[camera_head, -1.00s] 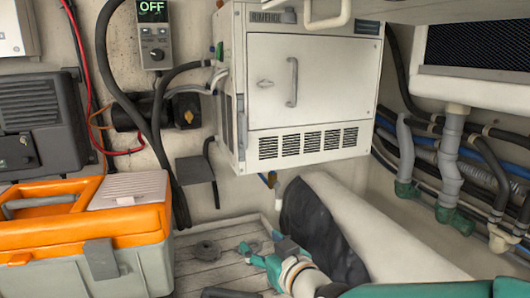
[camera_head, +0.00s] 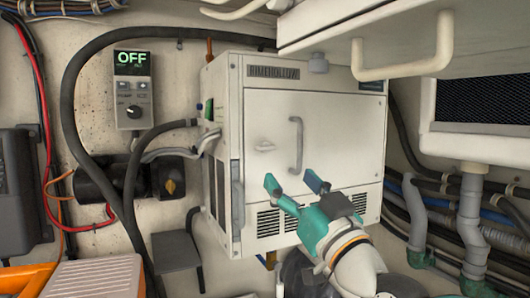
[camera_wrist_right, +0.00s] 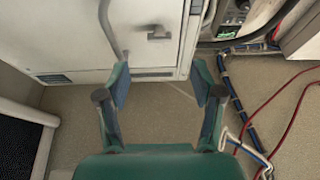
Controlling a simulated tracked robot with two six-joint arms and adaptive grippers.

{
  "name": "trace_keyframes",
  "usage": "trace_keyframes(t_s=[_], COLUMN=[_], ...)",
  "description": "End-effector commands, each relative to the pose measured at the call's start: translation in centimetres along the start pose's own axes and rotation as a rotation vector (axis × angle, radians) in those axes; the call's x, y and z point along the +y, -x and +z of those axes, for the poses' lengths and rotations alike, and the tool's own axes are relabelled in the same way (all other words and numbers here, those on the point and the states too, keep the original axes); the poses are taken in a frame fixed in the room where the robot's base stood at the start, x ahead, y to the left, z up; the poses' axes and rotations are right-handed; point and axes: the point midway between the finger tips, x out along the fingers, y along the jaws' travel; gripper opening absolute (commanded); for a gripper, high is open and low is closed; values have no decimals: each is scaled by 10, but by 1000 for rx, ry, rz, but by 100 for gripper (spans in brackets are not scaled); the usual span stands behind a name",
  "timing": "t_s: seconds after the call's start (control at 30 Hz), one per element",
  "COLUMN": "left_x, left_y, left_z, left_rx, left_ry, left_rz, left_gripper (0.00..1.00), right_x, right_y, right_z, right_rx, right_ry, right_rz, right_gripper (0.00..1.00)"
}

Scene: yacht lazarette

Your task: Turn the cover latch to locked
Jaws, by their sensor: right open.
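The cover latch (camera_head: 265,147) is a small light-grey lever on the white cabinet's front cover (camera_head: 330,125), left of the vertical bar handle (camera_head: 296,145). It lies roughly horizontal. In the right wrist view the latch (camera_wrist_right: 158,33) shows dark, to the right of the handle (camera_wrist_right: 108,30). My right gripper (camera_head: 294,184) is open, with teal fingers spread and nothing between them. It is in front of the cabinet, below the latch in the head view. My left gripper is not in view.
A control box (camera_head: 133,90) reading OFF hangs on the wall at left. A white overhead unit with a loop handle (camera_head: 405,62) juts out at upper right. Grey pipes (camera_head: 468,215) and hoses run at right. An orange toolbox (camera_head: 28,280) is at lower left.

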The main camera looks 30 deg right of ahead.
Motion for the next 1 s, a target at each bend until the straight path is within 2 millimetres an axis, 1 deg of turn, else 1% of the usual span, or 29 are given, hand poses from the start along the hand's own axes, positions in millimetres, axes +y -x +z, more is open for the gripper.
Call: trace_keyframes(t_s=[0.03,0.2,0.3,0.43,0.6,0.9,0.97,1.0], left_x=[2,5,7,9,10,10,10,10], left_y=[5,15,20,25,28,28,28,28], left_z=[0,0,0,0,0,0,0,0], left_rx=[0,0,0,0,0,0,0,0], left_ry=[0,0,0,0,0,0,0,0], left_rz=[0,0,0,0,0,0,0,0], left_gripper=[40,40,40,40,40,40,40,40], right_x=[1,2,2,2,2,2,2,2], right_y=[-14,-50,-67,-84,-95,-96,-96,-96], right_z=[-1,-2,-2,-2,-1,0,0,0], right_rx=[-2,-2,-2,-1,-1,0,0,0], right_ry=[3,2,3,3,1,2,2,2], right_rz=[2,4,4,3,4,4,4,4], right_gripper=[67,67,67,67,67,67,57,50])
